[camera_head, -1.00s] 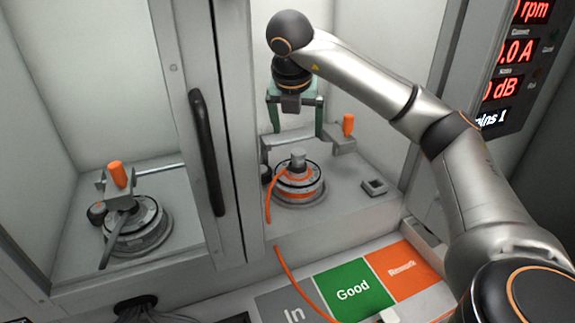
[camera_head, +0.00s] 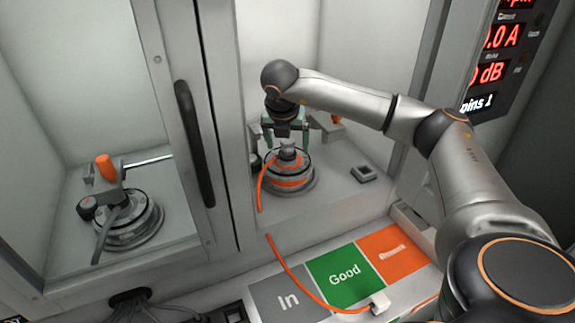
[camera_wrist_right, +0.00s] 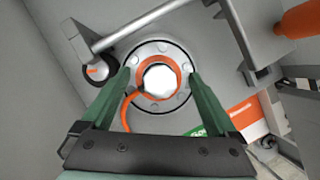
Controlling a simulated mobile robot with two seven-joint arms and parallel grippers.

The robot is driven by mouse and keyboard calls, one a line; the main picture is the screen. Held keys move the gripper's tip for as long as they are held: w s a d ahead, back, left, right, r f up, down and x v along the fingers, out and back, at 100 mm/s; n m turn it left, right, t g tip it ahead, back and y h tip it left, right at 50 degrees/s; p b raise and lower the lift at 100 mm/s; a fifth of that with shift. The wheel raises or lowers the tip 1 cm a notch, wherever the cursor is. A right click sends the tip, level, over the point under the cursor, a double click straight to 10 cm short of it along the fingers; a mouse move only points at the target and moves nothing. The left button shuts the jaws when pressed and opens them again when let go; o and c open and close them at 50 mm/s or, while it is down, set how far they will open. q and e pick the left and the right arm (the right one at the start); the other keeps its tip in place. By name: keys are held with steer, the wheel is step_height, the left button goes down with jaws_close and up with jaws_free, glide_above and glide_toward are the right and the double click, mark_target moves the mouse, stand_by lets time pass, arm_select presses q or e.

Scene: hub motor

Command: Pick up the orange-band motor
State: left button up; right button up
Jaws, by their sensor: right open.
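The orange-band motor (camera_head: 287,182) is a round grey hub with orange bands and a short upright shaft, on the floor of the right-hand bay. An orange cable (camera_head: 262,190) runs from it. My right gripper (camera_head: 287,146) points down just above the motor, its green fingers open on either side of the shaft top. In the right wrist view the motor (camera_wrist_right: 160,102) lies below and between the fingertips of the gripper (camera_wrist_right: 158,76), with its bright shaft centred. I cannot tell whether the fingers touch it. My left gripper is not in view.
A clamp with an orange handle (camera_head: 106,168) stands over another motor (camera_head: 130,226) in the left bay. A door with a black handle (camera_head: 194,143) divides the bays. A clamp bar (camera_wrist_right: 140,22) runs close behind the right gripper. Grey, green and orange pads (camera_head: 345,272) lie in front.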

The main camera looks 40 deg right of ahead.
steer(key=shift+w+d+f, duration=0.1)
steer(key=shift+d+f, duration=0.05)
steer(key=shift+f, duration=0.3)
jaws_close()
stand_by(0.5)
steer(key=shift+w+r, duration=0.1)
steer(key=shift+r, duration=0.15)
